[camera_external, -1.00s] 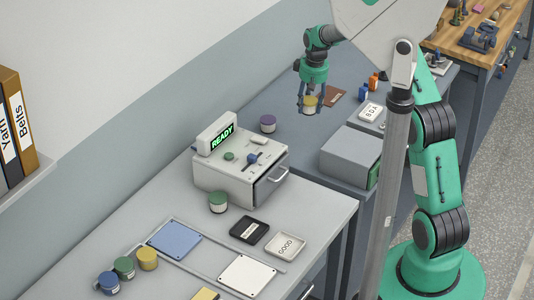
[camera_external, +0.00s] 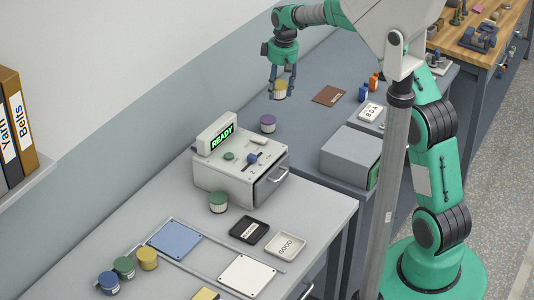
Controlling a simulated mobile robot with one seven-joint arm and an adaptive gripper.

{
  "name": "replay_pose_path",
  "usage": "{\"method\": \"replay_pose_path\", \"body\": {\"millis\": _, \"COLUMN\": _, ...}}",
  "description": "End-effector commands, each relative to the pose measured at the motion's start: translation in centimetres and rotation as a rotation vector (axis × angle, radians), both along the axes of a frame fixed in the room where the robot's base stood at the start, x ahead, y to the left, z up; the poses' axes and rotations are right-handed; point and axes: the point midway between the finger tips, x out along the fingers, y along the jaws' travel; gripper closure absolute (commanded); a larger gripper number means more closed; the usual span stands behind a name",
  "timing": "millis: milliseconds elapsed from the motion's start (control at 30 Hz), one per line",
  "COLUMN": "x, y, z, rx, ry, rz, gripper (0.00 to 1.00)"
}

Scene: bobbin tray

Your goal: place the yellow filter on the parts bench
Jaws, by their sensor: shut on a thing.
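My gripper (camera_external: 282,92) is shut on a yellow-topped filter (camera_external: 280,90), a short round can with a pale lower body, held upright between the fingers. They are over the far left part of the blue-grey bench (camera_external: 305,110); the height above it is hard to tell. A second yellow-topped can (camera_external: 147,259) stands on the light grey bench (camera_external: 330,205) in front, beside a green-topped can (camera_external: 124,268) and a blue-topped can (camera_external: 108,283). No label shows which bench is the parts bench.
A purple-topped can (camera_external: 267,123) stands below the gripper in the picture, near the READY machine (camera_external: 240,172). A brown mat (camera_external: 329,95), small blue and orange items and a grey box (camera_external: 351,154) lie to the right. A wooden bench (camera_external: 482,40) stands at top right.

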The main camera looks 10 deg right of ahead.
Motion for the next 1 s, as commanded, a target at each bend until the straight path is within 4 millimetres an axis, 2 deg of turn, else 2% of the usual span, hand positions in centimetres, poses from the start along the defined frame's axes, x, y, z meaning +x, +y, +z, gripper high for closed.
{"method": "replay_pose_path", "body": {"millis": 33, "x": -0.9, "y": 2.0, "z": 0.2, "rx": -0.001, "ry": 0.001, "rz": 0.05, "gripper": 0.8}}
{"method": "replay_pose_path", "body": {"millis": 100, "x": -2.1, "y": 4.6, "z": 0.3, "rx": -0.003, "ry": 0.0, "rz": 0.123, "gripper": 0.8}}
{"method": "replay_pose_path", "body": {"millis": 400, "x": -8.2, "y": 14.7, "z": 0.3, "rx": -0.01, "ry": 0.002, "rz": 0.429, "gripper": 0.8}}
{"method": "replay_pose_path", "body": {"millis": 700, "x": -15.4, "y": 23.4, "z": 0.3, "rx": -0.014, "ry": 0.003, "rz": 0.726, "gripper": 0.8}}
{"method": "replay_pose_path", "body": {"millis": 1000, "x": -23.2, "y": 30.6, "z": 0.3, "rx": -0.017, "ry": 0.001, "rz": 1.013, "gripper": 0.8}}
